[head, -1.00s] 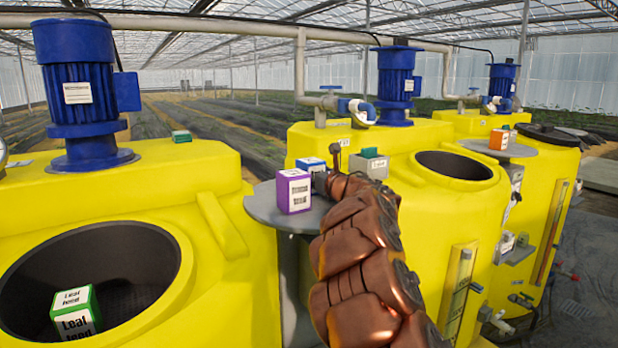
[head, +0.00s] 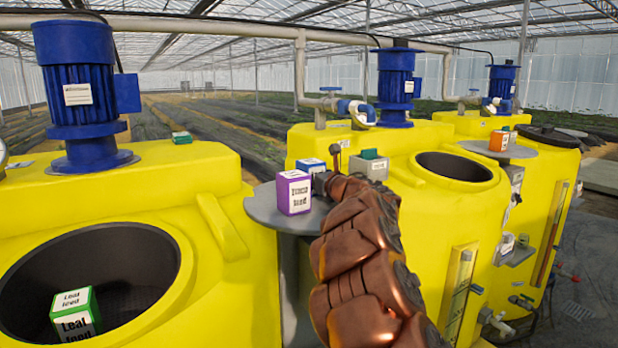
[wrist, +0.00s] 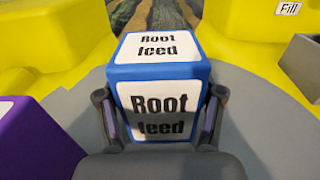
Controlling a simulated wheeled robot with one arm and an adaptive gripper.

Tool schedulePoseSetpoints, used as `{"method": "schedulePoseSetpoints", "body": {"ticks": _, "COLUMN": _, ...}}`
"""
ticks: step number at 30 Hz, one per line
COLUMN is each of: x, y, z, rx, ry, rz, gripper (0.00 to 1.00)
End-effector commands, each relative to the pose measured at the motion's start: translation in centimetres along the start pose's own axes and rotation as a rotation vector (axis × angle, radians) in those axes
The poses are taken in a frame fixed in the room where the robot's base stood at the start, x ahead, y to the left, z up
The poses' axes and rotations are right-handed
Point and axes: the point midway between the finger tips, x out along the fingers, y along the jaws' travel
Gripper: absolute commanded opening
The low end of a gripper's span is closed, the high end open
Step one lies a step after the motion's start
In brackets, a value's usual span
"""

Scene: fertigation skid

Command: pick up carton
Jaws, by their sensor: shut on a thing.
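A blue carton with white "Root" labels (wrist: 158,75) stands upright between the fingers of my gripper (wrist: 160,120) in the wrist view. The fingers press on its left and right sides. In the head view the top of the blue carton (head: 311,164) shows behind a purple carton (head: 293,192), and my gripper (head: 321,183) is partly hidden by the purple carton and my arm. The blue carton is over the round grey shelf (head: 262,209). I cannot tell whether its base touches the shelf. The purple carton's edge also shows at left in the wrist view (wrist: 35,145).
A green carton (head: 75,315) sits inside the open left yellow tank (head: 215,280). An orange carton (head: 498,140) stands on a farther grey shelf (head: 520,151). A grey box (head: 369,168) is right of my gripper. Blue motors (head: 78,95) rise from the tanks.

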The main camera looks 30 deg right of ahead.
Motion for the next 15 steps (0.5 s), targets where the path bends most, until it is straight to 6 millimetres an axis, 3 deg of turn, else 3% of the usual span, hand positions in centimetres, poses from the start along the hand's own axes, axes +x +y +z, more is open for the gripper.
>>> {"method": "schedulePoseSetpoints", "body": {"ticks": 7, "x": -0.1, "y": 0.0, "z": 2.9, "rx": -0.003, "ry": -0.005, "rz": -0.001, "gripper": 0.08}}
{"method": "schedulePoseSetpoints", "body": {"ticks": 15, "x": -0.1, "y": 0.0, "z": 8.6, "rx": -0.005, "ry": -0.006, "rz": 0.002, "gripper": 0.08}}
